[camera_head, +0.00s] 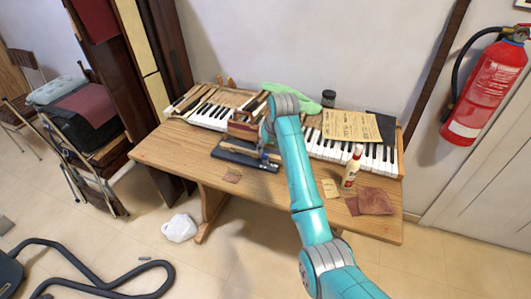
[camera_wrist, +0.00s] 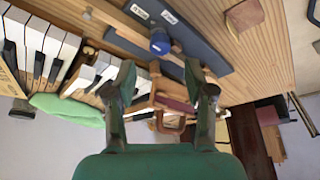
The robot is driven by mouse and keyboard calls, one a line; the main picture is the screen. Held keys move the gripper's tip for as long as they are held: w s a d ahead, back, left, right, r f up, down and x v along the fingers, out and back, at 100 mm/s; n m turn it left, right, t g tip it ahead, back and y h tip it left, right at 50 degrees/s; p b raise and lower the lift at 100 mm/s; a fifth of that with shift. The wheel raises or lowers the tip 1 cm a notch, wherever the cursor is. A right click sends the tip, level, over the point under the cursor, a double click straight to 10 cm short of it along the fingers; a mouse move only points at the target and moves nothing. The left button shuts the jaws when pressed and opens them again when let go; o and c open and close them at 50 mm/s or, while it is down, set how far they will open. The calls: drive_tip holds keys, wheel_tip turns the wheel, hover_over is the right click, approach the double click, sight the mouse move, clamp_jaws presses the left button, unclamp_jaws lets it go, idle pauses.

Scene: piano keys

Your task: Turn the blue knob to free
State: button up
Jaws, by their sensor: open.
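The blue knob (camera_wrist: 160,42) stands on a dark flat bar (camera_wrist: 200,48) in the wrist view, near the bar's middle. Two small white labels (camera_wrist: 170,17) are on the bar beside the knob; I cannot read them surely. My gripper (camera_wrist: 159,68) is open and empty, its fingertips apart, with the knob just beyond them in the picture and between them sideways. The fingers do not appear to touch the knob. In the head view the dark bar (camera_head: 232,156) lies on the wooden table, and my gripper (camera_head: 266,138) hangs over its right part. The knob (camera_head: 264,156) is small there.
The wooden table (camera_head: 165,150) also holds piano keys (camera_head: 212,112), a green cloth (camera_head: 295,92), a wooden block (camera_head: 243,127), a glue bottle (camera_head: 352,168) and sandpaper (camera_head: 375,201). A dark jar (camera_head: 328,98) stands behind. The front table strip is mostly clear.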

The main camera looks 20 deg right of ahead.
sight(265, 155)
drive_tip(key=shift+x, duration=2.95)
clamp_jaws()
